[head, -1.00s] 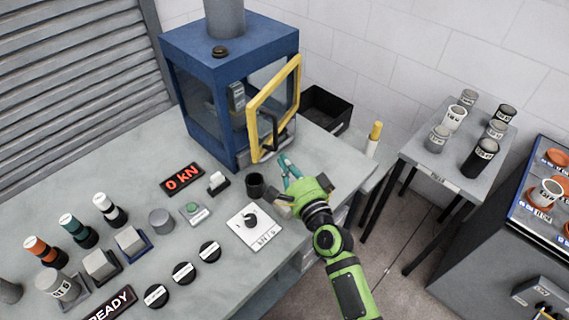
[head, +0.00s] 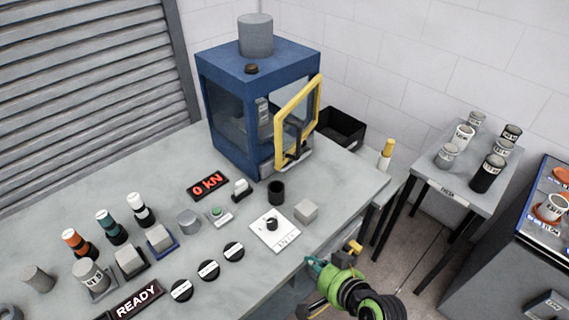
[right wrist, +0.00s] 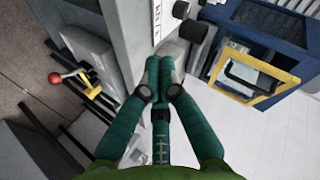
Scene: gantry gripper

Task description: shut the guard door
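The guard door (head: 278,133) is a yellow-framed clear panel with a dark handle (head: 292,153) on the blue press (head: 231,137). It stands ajar, swung out from the press front. In the right wrist view the yellow door frame (right wrist: 274,91) shows at upper right, apart from my fingers. My right gripper (head: 311,263) is off the table's front edge, well below the door, and touches neither door nor handle. In the right wrist view its teal fingertips (right wrist: 160,72) meet, with nothing seen between them. My left gripper is not in view.
A black bin (head: 341,128) is beside the press. A yellow-topped cylinder (head: 386,153) stands right of the table. Several labelled cylinders stand on the side table (head: 447,181).

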